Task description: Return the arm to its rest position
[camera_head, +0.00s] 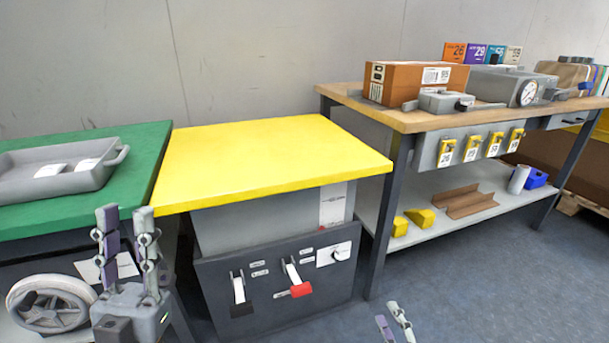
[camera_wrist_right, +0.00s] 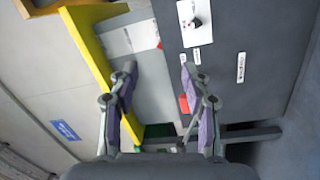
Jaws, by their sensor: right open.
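My left gripper (camera_head: 126,216) points upward at the lower left of the head view, in front of the green table. Its two fingers stand apart with nothing between them. My right gripper (camera_head: 392,316) shows only its fingertips at the bottom edge of the head view, over the floor. In the right wrist view my right gripper (camera_wrist_right: 157,75) is open and empty, with the yellow-topped cabinet's grey front beyond it. The rest of the right arm is out of the head view.
A green table (camera_head: 140,140) bears a grey tray (camera_head: 70,183) with white labels. A yellow-topped cabinet (camera_head: 260,155) has a red-handled lever (camera_head: 300,290). A workbench (camera_head: 408,120) holds a brown box (camera_head: 405,80) and a scale (camera_head: 527,93). The blue floor (camera_head: 480,280) is clear at right.

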